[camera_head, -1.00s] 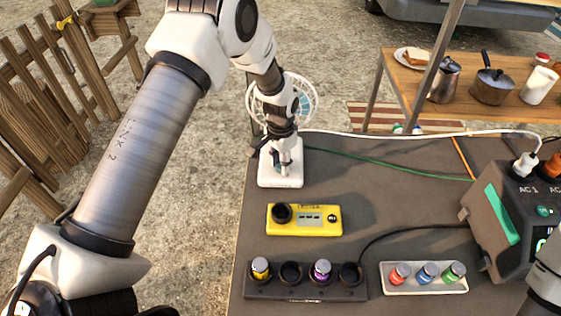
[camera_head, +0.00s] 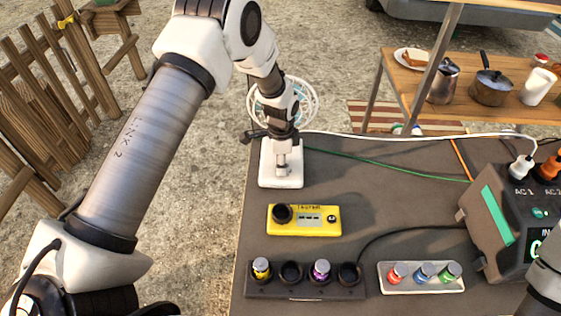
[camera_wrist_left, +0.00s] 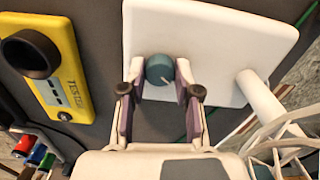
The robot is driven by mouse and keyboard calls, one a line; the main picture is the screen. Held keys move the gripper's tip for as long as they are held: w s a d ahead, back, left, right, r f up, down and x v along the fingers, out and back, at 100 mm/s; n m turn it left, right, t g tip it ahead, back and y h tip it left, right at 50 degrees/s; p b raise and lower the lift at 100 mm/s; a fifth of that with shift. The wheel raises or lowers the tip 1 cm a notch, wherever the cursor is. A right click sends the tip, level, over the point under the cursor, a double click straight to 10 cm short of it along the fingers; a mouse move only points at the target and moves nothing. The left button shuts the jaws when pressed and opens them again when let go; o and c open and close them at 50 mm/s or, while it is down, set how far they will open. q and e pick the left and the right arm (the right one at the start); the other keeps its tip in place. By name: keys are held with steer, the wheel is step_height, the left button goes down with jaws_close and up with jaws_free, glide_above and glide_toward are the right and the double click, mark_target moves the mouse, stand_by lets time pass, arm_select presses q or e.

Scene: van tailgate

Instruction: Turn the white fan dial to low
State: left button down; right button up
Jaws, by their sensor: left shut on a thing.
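The white fan stands at the far left corner of the dark table, its round cage (camera_head: 307,100) behind my left arm. Its flat white base (camera_head: 290,183) lies under my left gripper (camera_head: 282,170). In the left wrist view, the blue-grey dial (camera_wrist_left: 159,68) sits on the white base (camera_wrist_left: 222,50), with a pale pointer line towards the lower right. My left gripper (camera_wrist_left: 160,82) is shut on the dial, one finger on each side. The gripper hides the dial in the head view, and I see no readable setting marks. My right gripper is out of view.
A yellow tester (camera_head: 300,220) lies just in front of the fan base. A power station (camera_head: 490,215) stands right. A green cable (camera_head: 390,166) crosses the table.

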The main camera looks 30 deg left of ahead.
arm_select(q)
steer(key=shift+m, duration=0.6)
steer(key=c, duration=0.9)
jaws_free()
steer(key=shift+f, duration=0.1)
steer(key=shift+o, duration=0.4)
steer(key=shift+w+d, duration=0.1)
steer(key=shift+d, duration=0.05)
step_height(320, 180, up, 12)
